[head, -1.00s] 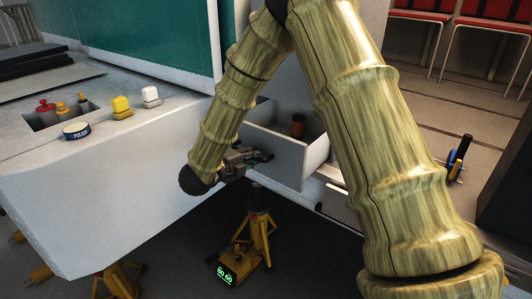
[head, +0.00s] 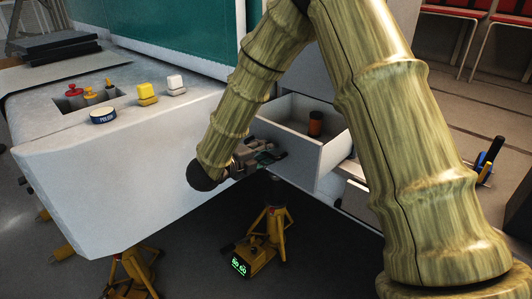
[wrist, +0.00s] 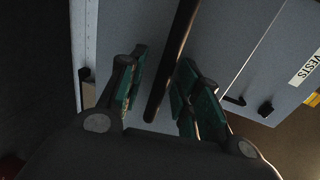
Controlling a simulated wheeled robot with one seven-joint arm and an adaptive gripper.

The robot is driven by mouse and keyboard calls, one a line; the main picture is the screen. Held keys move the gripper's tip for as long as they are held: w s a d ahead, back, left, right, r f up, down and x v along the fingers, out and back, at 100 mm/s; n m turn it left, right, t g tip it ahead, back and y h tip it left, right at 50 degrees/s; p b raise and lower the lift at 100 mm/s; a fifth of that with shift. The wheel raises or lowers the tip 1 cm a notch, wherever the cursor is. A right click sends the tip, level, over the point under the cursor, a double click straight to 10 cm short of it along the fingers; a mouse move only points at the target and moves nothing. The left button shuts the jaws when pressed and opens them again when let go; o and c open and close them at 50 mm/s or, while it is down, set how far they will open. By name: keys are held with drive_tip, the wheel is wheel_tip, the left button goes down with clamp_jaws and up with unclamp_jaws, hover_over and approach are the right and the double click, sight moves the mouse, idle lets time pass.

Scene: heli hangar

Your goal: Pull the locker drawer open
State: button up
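The locker drawer (head: 302,158) is a pale grey box standing out from the locker in the head view, with its inside showing. A brown-orange cylinder (head: 315,124) stands in it. My gripper (head: 268,154) is at the outer face of the drawer front. In the wrist view my gripper (wrist: 162,85) has its green-padded fingers spread, with a dark bar handle (wrist: 174,60) running between them. The bar lies nearer the right-hand finger, with a gap to the left-hand one. Whether a pad touches it is unclear.
A white workbench (head: 130,165) with a polish tin (head: 103,116) and yellow and white blocks stands left. A yellow jack (head: 262,245) stands on the floor below my gripper. A "VESTS" label (wrist: 306,68) shows on another panel. Red chairs (head: 505,45) stand at the back right.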

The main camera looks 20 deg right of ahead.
drive_tip(key=v, duration=1.2)
idle(0.3)
